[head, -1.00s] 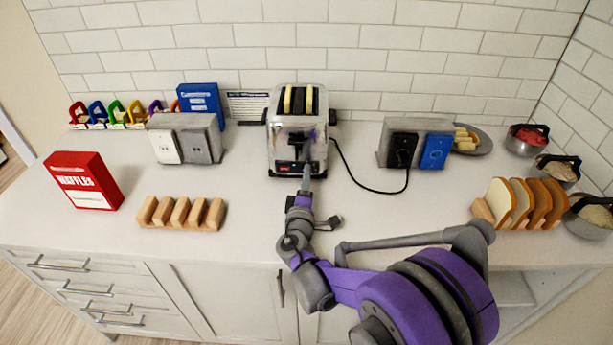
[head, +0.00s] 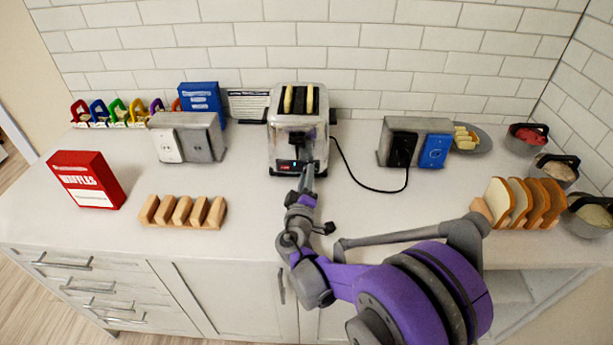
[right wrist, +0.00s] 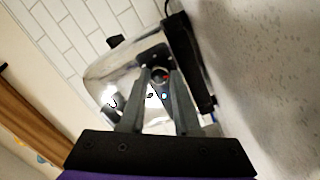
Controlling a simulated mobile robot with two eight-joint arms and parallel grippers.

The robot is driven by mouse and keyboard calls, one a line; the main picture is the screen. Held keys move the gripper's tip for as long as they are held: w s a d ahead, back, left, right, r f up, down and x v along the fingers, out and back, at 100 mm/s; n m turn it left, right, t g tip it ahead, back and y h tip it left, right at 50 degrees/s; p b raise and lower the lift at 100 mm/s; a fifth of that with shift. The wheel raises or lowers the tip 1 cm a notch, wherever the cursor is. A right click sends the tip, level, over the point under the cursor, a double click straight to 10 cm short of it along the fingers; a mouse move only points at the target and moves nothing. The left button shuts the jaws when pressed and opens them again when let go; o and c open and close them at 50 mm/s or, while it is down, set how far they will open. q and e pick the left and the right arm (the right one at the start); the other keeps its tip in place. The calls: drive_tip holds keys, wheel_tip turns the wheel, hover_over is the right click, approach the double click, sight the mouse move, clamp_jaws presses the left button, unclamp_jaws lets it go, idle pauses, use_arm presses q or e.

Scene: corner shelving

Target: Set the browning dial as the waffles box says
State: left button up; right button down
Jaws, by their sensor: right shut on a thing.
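The chrome toaster (head: 284,128) stands against the back wall with two pale slices in its slots. It also fills the middle of the right wrist view (right wrist: 112,78). My right gripper (head: 306,170) reaches its front face. In the right wrist view its two fingers are shut on a round dark dial (right wrist: 160,72) with a red mark beside it. The dial's setting is too small to read. The red waffles box (head: 85,180) stands on the counter at the left; its small print is unreadable from here. My left gripper is not in view.
A wooden rack (head: 183,213) stands front left. Grey outlet boxes flank the toaster, left (head: 205,145) and right (head: 400,125); a black cord (head: 357,184) runs to the right one. A blue box (head: 200,98) stands behind. Bread slices (head: 520,203) and bowls are right.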

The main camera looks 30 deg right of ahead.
drive_tip(key=c, duration=0.6)
unclamp_jaws()
drive_tip(key=v, duration=1.1)
drive_tip(key=shift+b, duration=0.3)
